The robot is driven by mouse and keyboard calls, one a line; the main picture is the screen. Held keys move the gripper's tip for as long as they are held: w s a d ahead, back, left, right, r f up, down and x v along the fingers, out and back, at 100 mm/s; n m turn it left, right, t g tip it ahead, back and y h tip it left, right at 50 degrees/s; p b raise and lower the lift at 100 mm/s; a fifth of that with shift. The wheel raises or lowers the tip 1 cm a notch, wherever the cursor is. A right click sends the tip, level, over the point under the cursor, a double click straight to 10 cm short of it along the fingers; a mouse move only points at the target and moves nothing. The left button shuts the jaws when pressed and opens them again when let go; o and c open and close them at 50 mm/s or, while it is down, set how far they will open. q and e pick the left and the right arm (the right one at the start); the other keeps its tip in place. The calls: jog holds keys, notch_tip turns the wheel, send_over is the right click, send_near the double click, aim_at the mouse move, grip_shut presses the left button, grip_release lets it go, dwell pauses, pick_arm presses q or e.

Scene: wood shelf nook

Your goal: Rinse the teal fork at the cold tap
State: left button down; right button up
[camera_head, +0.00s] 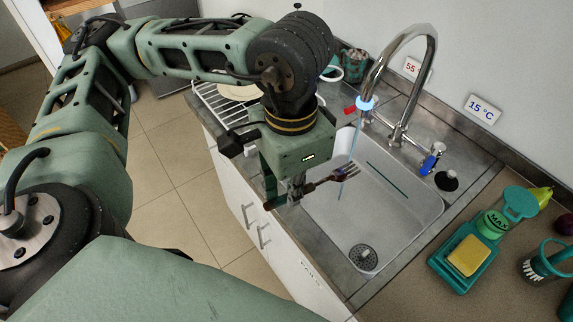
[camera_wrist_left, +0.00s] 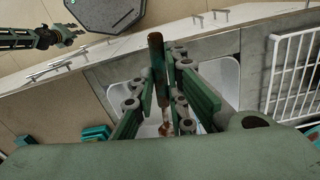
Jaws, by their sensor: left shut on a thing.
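My left gripper (camera_head: 296,192) is shut on the fork (camera_head: 322,183) and holds it over the near left side of the sink basin (camera_head: 400,205). The fork's handle looks dark brown with teal patches, and its tines look brownish. In the left wrist view the fork (camera_wrist_left: 157,75) stands between the green fingers (camera_wrist_left: 160,102). A thin blue water stream runs from the lit spout of the tap (camera_head: 428,32) and meets the tines. The cold tap's blue handle (camera_head: 432,158) is at the right, near the 15 °C sign (camera_head: 483,108). My right gripper (camera_wrist_left: 72,35) shows small in the left wrist view, fingers apart.
The red tap handle (camera_head: 351,110) is left of the spout. A white dish rack (camera_head: 222,108) stands left of the sink. A teal tray (camera_head: 462,275) with a yellow sponge, a soap bottle (camera_head: 492,223) and a brush (camera_head: 535,268) are on the right counter.

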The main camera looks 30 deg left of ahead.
pick_arm(q)
jog(key=w+a+f+b, duration=0.1)
jog(key=w+a+f, duration=0.1)
jog(key=w, duration=0.9)
jog(key=shift+a, duration=0.25)
jog(key=shift+f, duration=0.1)
dwell(0.5)
jog(key=shift+w+d+b, duration=0.15)
jog(key=shift+d+b, duration=0.4)
jog(key=shift+d, duration=0.05)
jog(key=shift+a, duration=0.15)
jog(key=shift+a+b, duration=0.45)
jog(key=shift+a, duration=0.05)
